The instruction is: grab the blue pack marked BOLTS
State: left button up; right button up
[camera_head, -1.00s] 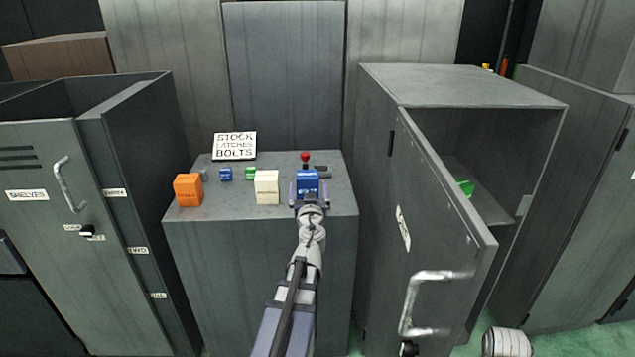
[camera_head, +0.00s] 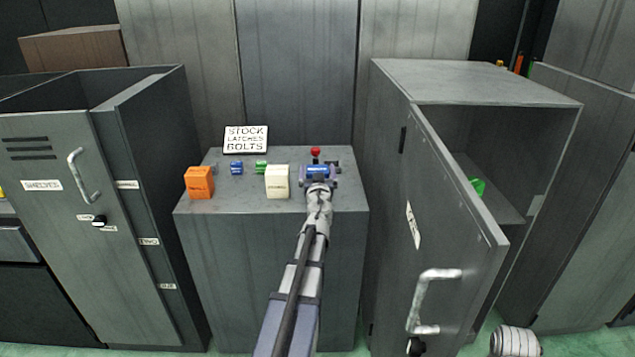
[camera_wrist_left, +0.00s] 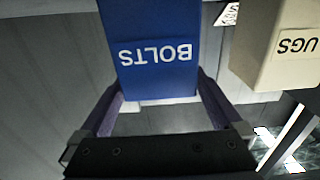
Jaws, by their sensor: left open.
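The blue pack marked BOLTS (camera_head: 316,170) is at the right side of the grey cabinet top, partly covered by my gripper in the head view. In the left wrist view the pack (camera_wrist_left: 150,50) fills the upper middle, its white lettering upside down. My left gripper (camera_head: 319,177) is open, with one finger on each side of the pack. In the left wrist view the gripper (camera_wrist_left: 160,92) shows both fingers running up beside the pack's near end. I cannot tell whether they touch it.
A cream block (camera_head: 277,181) stands just left of the pack. An orange block (camera_head: 199,182), small blue (camera_head: 236,168) and green (camera_head: 261,167) blocks and a sign (camera_head: 246,139) are farther left. A red knob (camera_head: 315,152) is behind. An open locker door (camera_head: 455,220) stands to the right.

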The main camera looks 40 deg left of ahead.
pick_arm(q)
jog(key=shift+w+a, duration=0.15)
jog(key=c, duration=1.4)
